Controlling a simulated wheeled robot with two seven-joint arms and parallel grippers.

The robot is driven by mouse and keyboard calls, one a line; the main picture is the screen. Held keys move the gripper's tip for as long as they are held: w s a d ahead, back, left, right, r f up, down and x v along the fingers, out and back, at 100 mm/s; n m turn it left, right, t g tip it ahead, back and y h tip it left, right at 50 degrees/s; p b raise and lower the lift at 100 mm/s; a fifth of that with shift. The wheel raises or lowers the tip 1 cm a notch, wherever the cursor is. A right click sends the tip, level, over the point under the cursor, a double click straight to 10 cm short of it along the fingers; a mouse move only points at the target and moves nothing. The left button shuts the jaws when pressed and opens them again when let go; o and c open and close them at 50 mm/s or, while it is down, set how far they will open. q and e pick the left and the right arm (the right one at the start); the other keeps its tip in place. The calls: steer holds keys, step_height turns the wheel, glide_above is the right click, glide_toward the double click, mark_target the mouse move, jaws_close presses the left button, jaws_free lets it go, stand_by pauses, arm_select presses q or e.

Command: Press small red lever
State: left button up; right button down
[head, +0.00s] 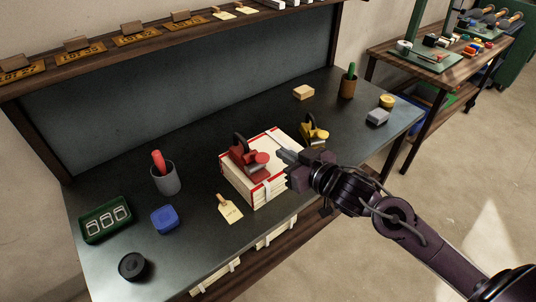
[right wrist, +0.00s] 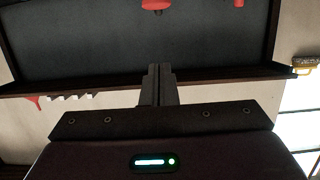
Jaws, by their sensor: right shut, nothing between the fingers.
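A small red lever device (head: 248,160) with a dark curved handle sits on top of a white, red-edged stack (head: 262,185) near the middle of the table. My right gripper (head: 284,154) is shut and empty, just right of the red device and close to its rounded red end. A small gap seems to lie between them. In the right wrist view the shut fingers (right wrist: 158,84) stand upright, and red parts (right wrist: 155,4) show cut off at the top edge. My left gripper is not in view.
A yellow lever device (head: 314,132) stands behind my right gripper. A grey cup (head: 165,180), blue block (head: 165,219), green tray (head: 106,221) and black disc (head: 134,266) lie on the left. A tag (head: 230,209) lies before the stack. The dark tabletop (head: 205,140) behind is clear.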

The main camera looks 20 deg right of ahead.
steer(key=p, duration=0.2)
glide_above(267, 161)
steer(key=shift+f, duration=0.9)
steer(key=shift+s+f, duration=0.15)
steer(key=shift+f, duration=0.85)
steer(key=shift+s+f, duration=0.1)
steer(key=shift+f, duration=0.9)
steer(key=shift+s+d+f+t+b, duration=0.2)
steer(key=shift+f+t+b, duration=0.2)
steer(key=shift+b, duration=0.3)
